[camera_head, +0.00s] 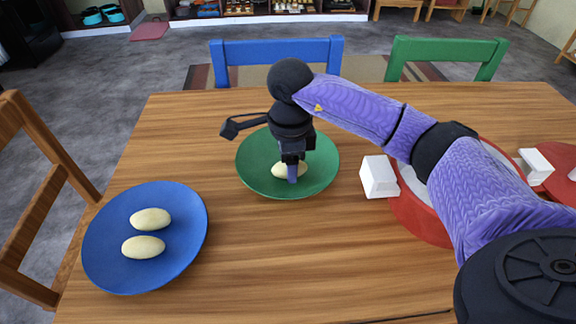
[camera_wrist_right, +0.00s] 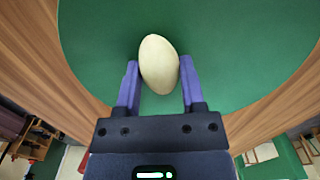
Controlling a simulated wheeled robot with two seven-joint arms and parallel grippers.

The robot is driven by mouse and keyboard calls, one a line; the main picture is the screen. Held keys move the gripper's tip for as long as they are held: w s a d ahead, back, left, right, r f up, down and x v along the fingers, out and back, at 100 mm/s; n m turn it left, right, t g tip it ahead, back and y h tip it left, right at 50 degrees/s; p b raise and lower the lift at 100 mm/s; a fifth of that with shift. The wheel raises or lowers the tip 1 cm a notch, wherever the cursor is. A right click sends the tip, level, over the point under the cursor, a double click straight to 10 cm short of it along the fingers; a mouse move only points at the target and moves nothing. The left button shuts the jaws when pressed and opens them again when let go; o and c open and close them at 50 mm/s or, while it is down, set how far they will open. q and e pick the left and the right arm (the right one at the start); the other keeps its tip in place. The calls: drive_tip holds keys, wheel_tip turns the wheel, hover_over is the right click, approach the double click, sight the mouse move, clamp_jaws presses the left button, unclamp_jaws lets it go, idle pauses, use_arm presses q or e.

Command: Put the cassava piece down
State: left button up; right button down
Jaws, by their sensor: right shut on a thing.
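A pale oval cassava piece (camera_head: 279,170) is at the green plate (camera_head: 258,160) in the middle of the table. My right gripper (camera_head: 292,178) is over that plate, pointing down, shut on this piece. In the right wrist view the cassava piece (camera_wrist_right: 158,64) lies between the two purple fingers of the right gripper (camera_wrist_right: 160,85), with the green plate (camera_wrist_right: 225,45) behind it. I cannot tell whether the piece touches the plate. Two more cassava pieces (camera_head: 150,219) (camera_head: 143,247) lie on the blue plate (camera_head: 105,252) at the left. My left gripper is not in view.
A red plate (camera_head: 428,228) is at the right, partly hidden by my right arm. White blocks (camera_head: 378,176) (camera_head: 535,164) are near it. Blue (camera_head: 277,48) and green (camera_head: 447,50) chairs stand behind the table, a wooden chair (camera_head: 35,180) at left. The front middle table is clear.

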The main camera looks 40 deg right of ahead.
drive_tip(key=shift+c, duration=1)
unclamp_jaws()
use_arm(q)
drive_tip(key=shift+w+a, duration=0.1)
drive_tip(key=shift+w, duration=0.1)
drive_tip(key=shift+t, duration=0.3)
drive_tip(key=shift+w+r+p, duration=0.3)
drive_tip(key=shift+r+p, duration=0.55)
drive_tip(key=shift+p, duration=0.05)
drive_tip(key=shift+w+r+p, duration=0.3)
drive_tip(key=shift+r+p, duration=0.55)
drive_tip(key=shift+p, duration=0.05)
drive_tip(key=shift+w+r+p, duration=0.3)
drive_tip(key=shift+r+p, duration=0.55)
drive_tip(key=shift+p, duration=0.05)
use_arm(e)
wheel_tip(320, 180, up, 12)
